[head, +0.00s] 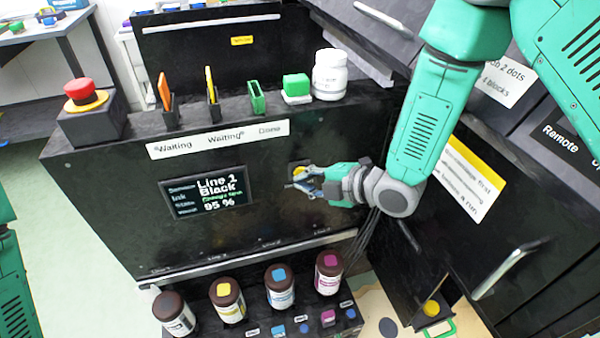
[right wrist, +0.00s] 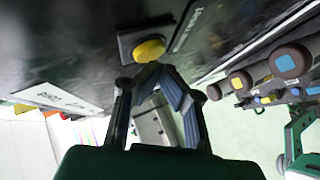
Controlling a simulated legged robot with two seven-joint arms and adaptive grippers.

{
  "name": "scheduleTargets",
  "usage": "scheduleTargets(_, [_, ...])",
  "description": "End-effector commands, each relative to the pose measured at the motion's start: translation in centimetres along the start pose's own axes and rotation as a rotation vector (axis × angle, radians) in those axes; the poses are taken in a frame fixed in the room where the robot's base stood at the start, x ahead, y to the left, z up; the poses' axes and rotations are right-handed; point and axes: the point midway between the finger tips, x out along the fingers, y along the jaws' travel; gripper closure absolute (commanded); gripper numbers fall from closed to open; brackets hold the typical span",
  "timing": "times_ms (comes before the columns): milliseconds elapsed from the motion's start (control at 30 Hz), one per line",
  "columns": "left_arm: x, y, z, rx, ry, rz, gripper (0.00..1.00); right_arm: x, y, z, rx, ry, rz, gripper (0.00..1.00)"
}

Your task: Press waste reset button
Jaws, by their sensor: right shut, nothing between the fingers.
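A round yellow button (head: 299,172) in a dark square mount sits on the black cabinet front, right of the display. It shows larger in the right wrist view (right wrist: 149,49). I cannot read a label that names it. My right gripper (head: 292,186) is shut and empty, with its fingers at the button and partly covering it in the head view. In the right wrist view its fingertips (right wrist: 152,70) are just below the button; I cannot tell if they touch it. Only part of my left arm shows at the left edge.
The display (head: 208,192) reads Line 1, Black, 95 %. A red mushroom button (head: 80,91) stands on the cabinet's left end. Capped bottles (head: 228,299) stand in a row below the front. Another yellow round piece (head: 431,308) sits low at right. Cables hang below my right gripper.

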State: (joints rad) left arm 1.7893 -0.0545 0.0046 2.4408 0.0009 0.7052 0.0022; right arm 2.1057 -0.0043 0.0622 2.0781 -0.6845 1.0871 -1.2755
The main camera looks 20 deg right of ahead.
Motion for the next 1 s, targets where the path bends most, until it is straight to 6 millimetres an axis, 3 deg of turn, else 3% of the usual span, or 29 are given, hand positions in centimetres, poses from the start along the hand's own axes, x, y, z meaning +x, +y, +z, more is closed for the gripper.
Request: scheduleTargets(1000, [0.03, 0.01, 0.01, 0.000, 0.000, 0.000, 0.38, 0.65, 0.44, 0.49, 0.000, 0.000, 0.000, 1.00])
